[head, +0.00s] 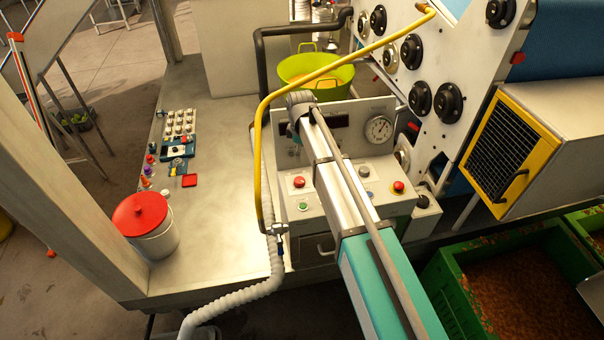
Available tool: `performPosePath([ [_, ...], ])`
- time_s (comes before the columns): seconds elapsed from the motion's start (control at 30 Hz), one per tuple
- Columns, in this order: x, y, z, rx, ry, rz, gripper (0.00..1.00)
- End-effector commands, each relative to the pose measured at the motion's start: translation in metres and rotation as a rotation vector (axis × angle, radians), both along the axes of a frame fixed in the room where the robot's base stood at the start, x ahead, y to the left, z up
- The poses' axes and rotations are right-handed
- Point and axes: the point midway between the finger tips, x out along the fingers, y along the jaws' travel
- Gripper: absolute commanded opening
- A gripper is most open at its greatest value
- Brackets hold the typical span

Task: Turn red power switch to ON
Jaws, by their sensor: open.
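The control box (345,224) stands at the right end of the metal bench. On its top are a red button (298,182) at the left, a red knob (398,187) on the right and a grey knob (364,171) between them. I cannot tell which red control is the power switch, and no ON marking is readable. A teal and silver beam crosses in front of the box and hides part of its top and front. No gripper fingers show.
A yellow pipe and white corrugated hose (240,294) run beside the box. A green tub (309,88) stands behind it. Left are a button panel (180,125), a white bucket with red lid (148,238) and bare bench. Green crates (455,290) stand lower right.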

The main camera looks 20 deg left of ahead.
Motion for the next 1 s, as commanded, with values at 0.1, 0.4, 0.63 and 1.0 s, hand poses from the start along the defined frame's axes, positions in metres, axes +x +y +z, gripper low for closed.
performPosePath([
  [0.1, 0.000, 0.005, 0.002, 0.000, 0.000, 0.017, 0.93],
  [0.4, 0.000, 0.005, 0.002, 0.000, 0.000, 0.016, 0.93],
  [0.63, 0.000, 0.004, -0.003, 0.000, 0.000, 0.015, 0.93],
  [1.0, 0.000, 0.005, -0.026, 0.000, 0.000, 0.015, 0.93],
])
